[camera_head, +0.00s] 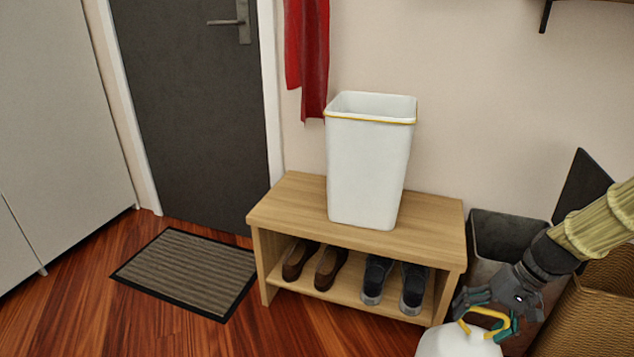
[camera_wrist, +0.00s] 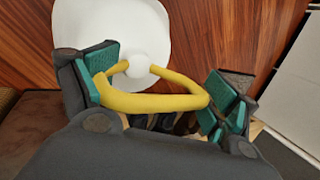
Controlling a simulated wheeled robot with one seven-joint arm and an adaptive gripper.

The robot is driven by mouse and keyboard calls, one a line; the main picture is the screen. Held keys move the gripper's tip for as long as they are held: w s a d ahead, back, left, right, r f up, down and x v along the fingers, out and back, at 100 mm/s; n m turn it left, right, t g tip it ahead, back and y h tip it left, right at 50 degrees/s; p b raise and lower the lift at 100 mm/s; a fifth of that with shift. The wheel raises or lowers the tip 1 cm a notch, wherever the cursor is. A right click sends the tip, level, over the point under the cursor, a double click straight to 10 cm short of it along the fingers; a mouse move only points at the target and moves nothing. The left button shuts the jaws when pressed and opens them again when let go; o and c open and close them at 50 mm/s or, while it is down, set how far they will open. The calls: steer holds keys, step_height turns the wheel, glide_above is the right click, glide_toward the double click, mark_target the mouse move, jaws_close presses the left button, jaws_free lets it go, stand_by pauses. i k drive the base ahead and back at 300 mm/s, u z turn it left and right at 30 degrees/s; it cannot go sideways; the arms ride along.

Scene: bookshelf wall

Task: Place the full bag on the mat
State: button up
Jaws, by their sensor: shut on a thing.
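The full bag (camera_head: 456,344) is white and rounded with a yellow loop handle, and sits at the bottom edge of the head view, partly cut off. It also shows in the wrist view (camera_wrist: 105,30), with its yellow handle between the green finger pads. My gripper (camera_head: 492,322) is shut on this handle, right of the bench; it also shows in the wrist view (camera_wrist: 160,92). The mat (camera_head: 187,272) is grey-brown, ribbed and black-edged. It lies flat and bare on the floor before the dark door, far left of my gripper.
A wooden bench (camera_head: 290,208) stands between my gripper and the mat. A white bin (camera_head: 367,170) with a yellow rim band stands on it, and shoes (camera_head: 330,268) sit on its lower shelf. A dark bin (camera_head: 505,235) and a woven basket (camera_head: 590,315) are at right.

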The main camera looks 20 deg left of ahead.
mark_target(192, 264)
steer(key=u, duration=0.15)
steer(key=k, duration=0.25)
steer(key=u, duration=0.9)
steer(key=i, duration=0.55)
steer(key=u, duration=0.8)
steer(key=i, duration=1.8)
steer(key=z, duration=0.7)
